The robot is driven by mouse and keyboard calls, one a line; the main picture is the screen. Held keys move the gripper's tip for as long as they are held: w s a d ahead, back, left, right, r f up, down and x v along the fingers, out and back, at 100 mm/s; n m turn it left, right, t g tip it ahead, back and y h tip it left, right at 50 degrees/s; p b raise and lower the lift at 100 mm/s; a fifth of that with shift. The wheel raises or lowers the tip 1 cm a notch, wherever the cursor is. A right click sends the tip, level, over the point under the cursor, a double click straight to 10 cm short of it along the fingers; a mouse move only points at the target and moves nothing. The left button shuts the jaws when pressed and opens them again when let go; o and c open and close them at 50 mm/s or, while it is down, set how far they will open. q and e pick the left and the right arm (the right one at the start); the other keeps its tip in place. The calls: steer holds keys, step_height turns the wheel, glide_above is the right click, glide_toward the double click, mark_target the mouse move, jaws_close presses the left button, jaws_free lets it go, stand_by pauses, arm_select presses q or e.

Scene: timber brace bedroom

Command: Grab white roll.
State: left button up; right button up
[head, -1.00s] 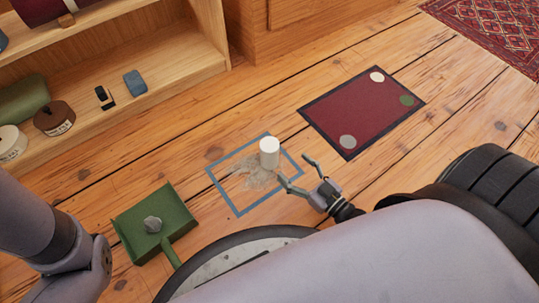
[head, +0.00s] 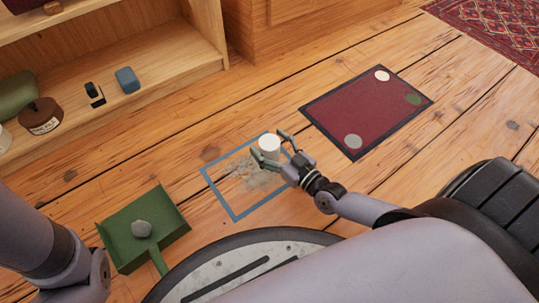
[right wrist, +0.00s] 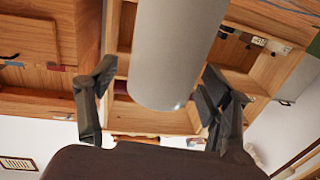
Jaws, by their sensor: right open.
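The white roll (head: 269,147) stands upright on the floor at the back right of a blue-outlined square (head: 222,200). My right gripper (head: 270,148) is open, with one finger on each side of the roll. In the right wrist view the roll (right wrist: 172,55) looks grey and fills the space between the two open fingers (right wrist: 152,105). A gap shows between the roll and the left finger there; whether the right finger touches it, I cannot tell. My left gripper is not in view; only part of my left arm shows.
Grey dust (head: 250,172) lies inside the square. A green dustpan (head: 120,245) holding a grey lump (head: 141,229) lies at the left. A dark red mat (head: 360,110) with several discs lies at the right. A wooden shelf (head: 160,80) with small items stands at the back left.

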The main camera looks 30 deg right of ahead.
steer(key=shift+c, duration=0.3)
steer(key=c, duration=1.3)
steer(key=shift+r, duration=0.1)
